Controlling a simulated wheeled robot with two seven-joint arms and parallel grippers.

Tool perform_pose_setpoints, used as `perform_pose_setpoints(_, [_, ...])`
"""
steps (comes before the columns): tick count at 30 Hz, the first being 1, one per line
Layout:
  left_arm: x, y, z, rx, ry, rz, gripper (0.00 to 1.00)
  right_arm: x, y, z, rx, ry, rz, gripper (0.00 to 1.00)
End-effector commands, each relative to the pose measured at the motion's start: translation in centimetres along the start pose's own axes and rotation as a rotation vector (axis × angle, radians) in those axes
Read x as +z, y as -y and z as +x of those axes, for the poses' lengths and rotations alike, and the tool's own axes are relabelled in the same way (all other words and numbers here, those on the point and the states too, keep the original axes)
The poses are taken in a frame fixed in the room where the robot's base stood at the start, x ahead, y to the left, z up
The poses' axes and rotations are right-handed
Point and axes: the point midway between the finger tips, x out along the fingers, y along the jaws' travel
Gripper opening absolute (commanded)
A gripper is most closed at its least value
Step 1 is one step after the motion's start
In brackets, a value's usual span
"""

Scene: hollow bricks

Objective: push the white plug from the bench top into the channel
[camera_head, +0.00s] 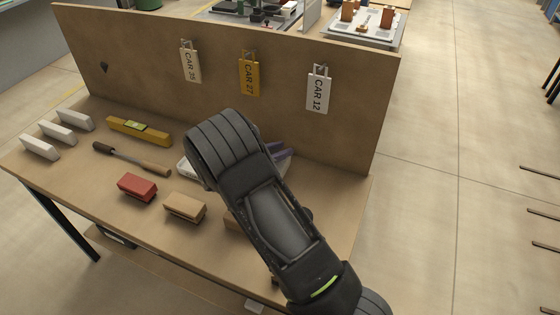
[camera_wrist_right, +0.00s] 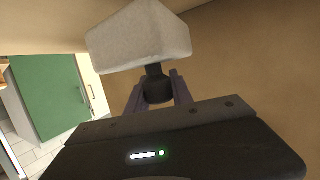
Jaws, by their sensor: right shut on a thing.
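My right gripper (camera_head: 284,152) shows its purple fingers past my dark wrist, over the right of the bench. In the right wrist view, the fingers (camera_wrist_right: 158,98) are shut on the dark stem (camera_wrist_right: 155,86) of a white block (camera_wrist_right: 140,38). I cannot tell whether this block is the plug; my arm hides it in the head view. Three white blocks (camera_head: 57,133) stand at the bench's left end. A red brick (camera_head: 137,187) and a tan brick (camera_head: 184,207) lie near the front edge. A brown brick (camera_head: 234,223) is partly behind my arm. No channel is clearly visible. My left gripper is out of view.
The bench top (camera_head: 85,165) has a tall back panel (camera_head: 140,60) with hanging tags. A yellow level (camera_head: 138,131) and a chisel-like tool (camera_head: 132,158) lie behind the bricks. A pale object (camera_head: 188,168) is mostly hidden by my wrist. The bench's front right is mostly covered by my arm.

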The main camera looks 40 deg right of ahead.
Motion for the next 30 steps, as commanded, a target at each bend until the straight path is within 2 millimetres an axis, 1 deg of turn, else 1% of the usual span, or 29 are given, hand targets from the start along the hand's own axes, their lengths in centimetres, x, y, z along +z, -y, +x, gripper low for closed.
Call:
perform_pose_setpoints(2, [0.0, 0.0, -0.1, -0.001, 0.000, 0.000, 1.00, 0.3, 0.0, 0.1, 0.000, -0.001, 0.001, 0.00])
perform_pose_setpoints(11, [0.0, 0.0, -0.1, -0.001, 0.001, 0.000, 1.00, 0.6, 0.0, 0.2, 0.000, -0.001, 0.001, 0.00])
perform_pose_setpoints(19, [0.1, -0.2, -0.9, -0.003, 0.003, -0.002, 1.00, 3.5, 0.0, 1.1, 0.000, -0.001, -0.001, 0.00])
perform_pose_setpoints(21, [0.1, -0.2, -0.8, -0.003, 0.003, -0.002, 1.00, 3.9, 0.0, 1.2, 0.000, -0.001, 0.002, 0.00])
perform_pose_setpoints(30, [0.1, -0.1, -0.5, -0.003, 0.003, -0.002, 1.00, 4.2, 0.0, 1.3, 0.000, 0.000, 0.003, 0.00])
